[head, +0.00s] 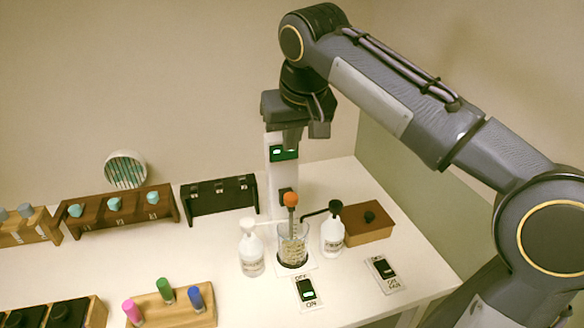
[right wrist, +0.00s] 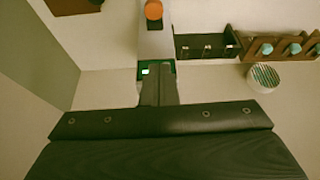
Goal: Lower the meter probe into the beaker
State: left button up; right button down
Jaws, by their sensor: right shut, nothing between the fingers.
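The meter is a white column (head: 276,187) with a green-framed display (head: 284,153). In front of it, an orange knob (head: 291,199) tops a dark probe stem that runs down toward the glass beaker (head: 293,245). I cannot tell how deep the stem's lower end sits. My right gripper (head: 293,146) points down in front of the display, above the knob and apart from it. Its fingers are shut and empty. In the right wrist view the closed fingers (right wrist: 158,72) overlap the display, and the orange knob (right wrist: 153,10) is at the top edge. My left gripper is not seen.
White bottles stand left (head: 251,250) and right (head: 333,235) of the beaker, nozzles toward it. Two switch plates (head: 308,291) (head: 383,272) lie in front. A brown box (head: 369,223) is right. Racks (head: 219,196) (head: 125,207) line the back left; a vial block (head: 178,308) is front left.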

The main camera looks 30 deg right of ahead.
jog(key=s+r+g, duration=0.1)
jog(key=r, duration=0.1)
jog(key=b, duration=0.1)
send_near(293, 198)
jog(key=shift+m, duration=0.3)
jog(key=x, duration=0.2)
jog(key=w+x, duration=0.1)
jog(key=x, duration=0.4)
jog(key=shift+w+d+r, duration=0.1)
jog(key=shift+w+r, duration=0.15)
jog(key=shift+g, duration=0.3)
notch_tip(293, 198, down, 4)
jog(key=b, duration=0.3)
jog(key=shift+f, duration=0.1)
jog(key=shift+s, duration=0.15)
